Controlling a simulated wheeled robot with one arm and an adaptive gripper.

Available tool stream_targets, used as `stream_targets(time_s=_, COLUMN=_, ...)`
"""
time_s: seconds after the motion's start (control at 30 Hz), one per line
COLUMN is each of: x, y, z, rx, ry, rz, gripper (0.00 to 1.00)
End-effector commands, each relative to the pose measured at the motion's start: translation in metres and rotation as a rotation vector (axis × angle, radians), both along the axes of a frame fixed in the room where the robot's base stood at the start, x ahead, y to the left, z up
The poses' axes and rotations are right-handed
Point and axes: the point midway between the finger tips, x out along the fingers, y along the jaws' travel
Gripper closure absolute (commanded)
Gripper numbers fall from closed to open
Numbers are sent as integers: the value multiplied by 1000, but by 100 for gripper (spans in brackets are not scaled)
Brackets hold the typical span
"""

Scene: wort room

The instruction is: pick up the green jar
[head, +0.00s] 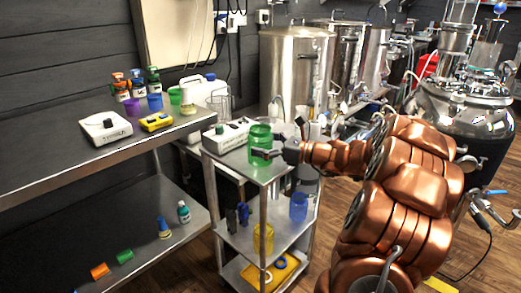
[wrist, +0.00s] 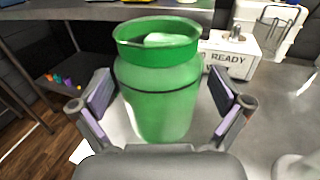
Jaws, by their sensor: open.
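The green jar (head: 260,139) stands upright on the top shelf of a small metal cart in the head view. It fills the middle of the wrist view (wrist: 160,85), open at the top, with a dark line around its body. My gripper (head: 266,153) reaches in from the right at the jar's side. In the wrist view my gripper (wrist: 162,102) is open, with one finger on each side of the jar. A gap shows between the jar and each finger pad.
A white boxed device (head: 226,135) stands beside the jar on the cart (head: 237,172). Yellow (head: 263,240) and blue (head: 298,207) jars stand on the shelf below. A long metal bench (head: 60,165) at left holds bottles and instruments. Steel tanks (head: 297,75) stand behind.

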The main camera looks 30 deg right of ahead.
Motion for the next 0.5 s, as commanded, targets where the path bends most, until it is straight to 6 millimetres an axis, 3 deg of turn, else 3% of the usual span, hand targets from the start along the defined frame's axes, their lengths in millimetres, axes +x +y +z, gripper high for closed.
stream_targets(time_s=0.07, x=0, y=0, z=0, rx=0, ry=0, rz=0, gripper=0)
stream_targets(time_s=0.5, x=0, y=0, z=0, rx=0, ry=0, rz=1, gripper=46)
